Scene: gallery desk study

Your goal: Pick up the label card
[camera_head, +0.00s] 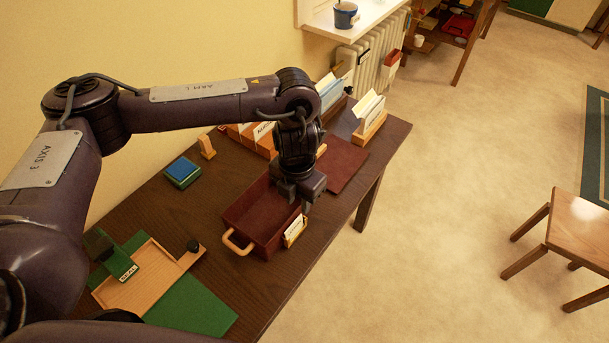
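A small white label card (294,229) with dark lettering sits in a pale wooden or brass-coloured frame at the right side of a dark red-brown box (238,211) on the desk. My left gripper (307,206) points down from above, just over the box's right end and a little behind the card. The gripper's own body hides part of the box, and the gap between its fingers is not clear. I cannot tell whether it touches anything. My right gripper is not in view.
The dark desk (215,255) also holds a blue-green block (183,171), a wooden tray (133,290), a green stamp (117,262), a green mat (193,307) and a wooden card holder (369,131). A wall borders the desk behind; open floor lies right.

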